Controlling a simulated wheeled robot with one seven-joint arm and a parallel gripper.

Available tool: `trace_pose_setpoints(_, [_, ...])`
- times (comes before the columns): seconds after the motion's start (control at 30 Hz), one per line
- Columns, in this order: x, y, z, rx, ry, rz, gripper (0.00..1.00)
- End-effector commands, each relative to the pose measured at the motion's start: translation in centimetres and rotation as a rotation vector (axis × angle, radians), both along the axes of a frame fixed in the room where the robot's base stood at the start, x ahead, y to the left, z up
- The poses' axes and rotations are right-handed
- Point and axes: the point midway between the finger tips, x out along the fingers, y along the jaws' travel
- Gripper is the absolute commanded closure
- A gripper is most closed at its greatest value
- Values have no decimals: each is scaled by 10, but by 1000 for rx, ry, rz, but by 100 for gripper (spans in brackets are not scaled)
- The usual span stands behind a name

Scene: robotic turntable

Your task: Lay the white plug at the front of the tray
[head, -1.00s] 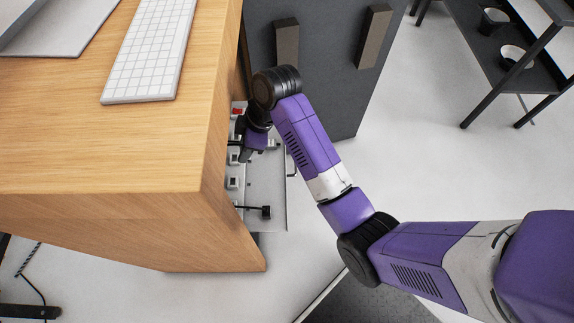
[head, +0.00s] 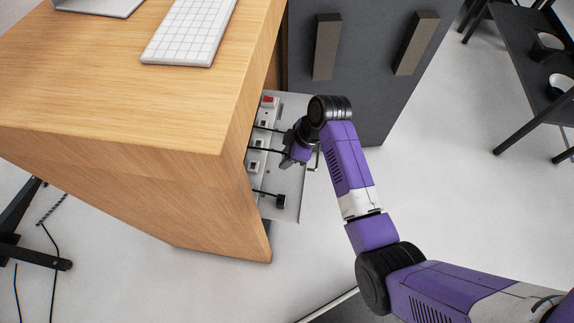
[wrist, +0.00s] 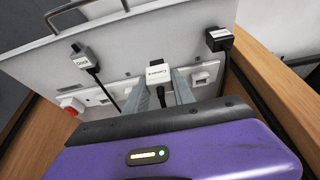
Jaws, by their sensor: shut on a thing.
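The white plug (wrist: 158,74), with a label on it, sits between the two fingertips of my gripper (wrist: 163,84) in the wrist view, its dark cable running back toward the power strip (wrist: 204,77). In the head view my gripper (head: 288,162) is over the grey pull-out tray (head: 288,205), on the front side of the strip. The tray also shows in the wrist view (wrist: 118,50). The plug is hidden by my gripper in the head view. I cannot tell whether it touches the tray.
A grey plug (wrist: 82,60) and a black plug (wrist: 218,39) lie on the tray either side of the white one. The strip has a red switch (wrist: 71,105). The tray's handle (wrist: 84,10) is at its front. The wooden desk (head: 215,150) overhangs the strip.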

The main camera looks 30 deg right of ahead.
Motion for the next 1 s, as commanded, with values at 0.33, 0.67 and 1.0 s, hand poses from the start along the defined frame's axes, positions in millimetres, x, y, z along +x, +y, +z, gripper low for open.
trace_pose_setpoints(0.33, [-1,0,-37,1,2,0,100])
trace_pose_setpoints(0.67, [0,0,-60,-1,-1,0,100])
trace_pose_setpoints(1.0, [0,0,-63,0,0,-1,58])
